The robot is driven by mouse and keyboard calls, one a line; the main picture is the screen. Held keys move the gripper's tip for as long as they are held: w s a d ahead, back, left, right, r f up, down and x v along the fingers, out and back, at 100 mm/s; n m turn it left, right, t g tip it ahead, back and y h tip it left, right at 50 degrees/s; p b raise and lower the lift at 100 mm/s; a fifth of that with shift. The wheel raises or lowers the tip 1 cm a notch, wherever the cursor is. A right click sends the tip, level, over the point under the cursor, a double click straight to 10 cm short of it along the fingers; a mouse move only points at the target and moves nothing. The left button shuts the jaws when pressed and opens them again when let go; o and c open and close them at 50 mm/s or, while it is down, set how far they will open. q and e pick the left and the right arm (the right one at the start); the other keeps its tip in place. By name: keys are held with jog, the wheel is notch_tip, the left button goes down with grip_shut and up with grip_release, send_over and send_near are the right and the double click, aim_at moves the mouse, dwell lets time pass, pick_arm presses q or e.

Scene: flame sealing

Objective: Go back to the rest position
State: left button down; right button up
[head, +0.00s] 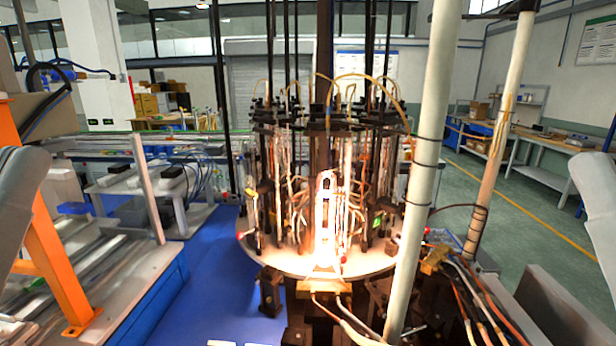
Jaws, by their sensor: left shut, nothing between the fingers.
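The round glass-sealing machine (330,258) stands in the middle of the head view, with a bright flame glow around the glass tubes at its front. My left arm comes in at the left edge and my right arm at the right edge, both well apart from the machine. A sliver of pale parts at the bottom edge seems to be my left gripper (235,343). It is shut and empty, and most of it is cut off by the frame. My right gripper is out of the picture.
An orange frame (52,245) and a workbench (130,285) stand at the left. A blue surface (205,270) lies clear between bench and machine. A thick pale post (427,170) rises close to the machine's right front. Hoses and cables (480,290) run at the lower right.

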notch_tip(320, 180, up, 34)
jog(key=p, duration=3.1)
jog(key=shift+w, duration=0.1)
